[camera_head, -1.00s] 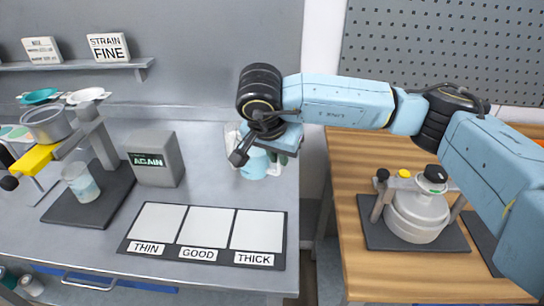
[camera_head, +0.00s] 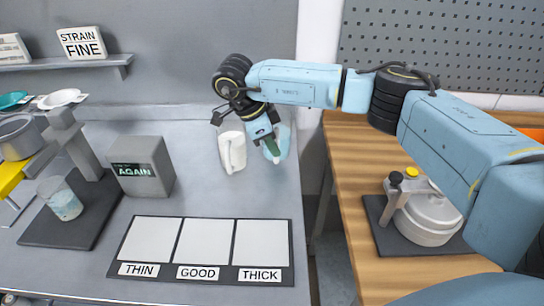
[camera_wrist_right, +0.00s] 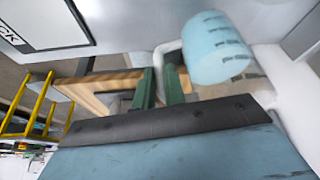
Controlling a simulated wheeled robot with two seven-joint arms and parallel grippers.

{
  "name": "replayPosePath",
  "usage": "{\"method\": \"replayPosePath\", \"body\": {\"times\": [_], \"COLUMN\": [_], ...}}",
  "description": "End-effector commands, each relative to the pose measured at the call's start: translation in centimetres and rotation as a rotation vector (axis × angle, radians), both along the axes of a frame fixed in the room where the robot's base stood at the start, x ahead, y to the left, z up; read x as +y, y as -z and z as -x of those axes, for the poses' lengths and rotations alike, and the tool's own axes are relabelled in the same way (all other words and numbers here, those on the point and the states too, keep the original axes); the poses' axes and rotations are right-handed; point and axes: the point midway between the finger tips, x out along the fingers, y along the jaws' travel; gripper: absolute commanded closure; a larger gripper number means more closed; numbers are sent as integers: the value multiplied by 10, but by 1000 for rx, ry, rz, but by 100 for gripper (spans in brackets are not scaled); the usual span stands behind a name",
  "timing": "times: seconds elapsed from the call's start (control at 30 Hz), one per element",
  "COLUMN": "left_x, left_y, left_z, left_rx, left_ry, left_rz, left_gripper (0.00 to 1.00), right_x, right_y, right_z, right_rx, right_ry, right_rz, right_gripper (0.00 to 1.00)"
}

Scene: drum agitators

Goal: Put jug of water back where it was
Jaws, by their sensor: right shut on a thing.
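The jug of water (camera_head: 283,142) shows light blue at the back right of the grey table, partly hidden by my right gripper (camera_head: 271,150). In the right wrist view the jug (camera_wrist_right: 215,48) is a light blue, marked cylinder with a pale handle. The green fingers of my right gripper (camera_wrist_right: 161,88) are at that handle and shut on it. I cannot tell whether the jug's base touches the table. My left gripper is not in view.
A white jug (camera_head: 232,152) stands just left of my right gripper. Panels marked THIN, GOOD and THICK (camera_head: 200,275) lie in front, with an AGAIN box (camera_head: 140,165) at left. A gap separates the grey table from the wooden one (camera_head: 350,180).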

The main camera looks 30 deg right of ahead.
Motion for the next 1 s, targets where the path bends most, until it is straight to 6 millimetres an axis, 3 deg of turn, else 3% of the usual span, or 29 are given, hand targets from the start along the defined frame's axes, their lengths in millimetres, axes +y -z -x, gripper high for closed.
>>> {"method": "replayPosePath", "body": {"times": [0.4,0.73,0.77,0.9,1.0], "left_x": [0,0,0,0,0], "left_y": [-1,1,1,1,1], "left_z": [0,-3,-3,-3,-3], "left_rx": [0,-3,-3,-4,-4], "left_ry": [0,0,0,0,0], "left_rz": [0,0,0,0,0], "left_gripper": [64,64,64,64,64], "right_x": [0,0,0,0,0], "right_y": [39,42,43,42,42], "right_z": [0,-1,0,0,0], "right_rx": [-2,-3,-1,-1,-1], "right_ry": [0,-1,-2,-2,-2], "right_rz": [1,1,1,1,1], "right_gripper": [100,100,84,66,66]}}
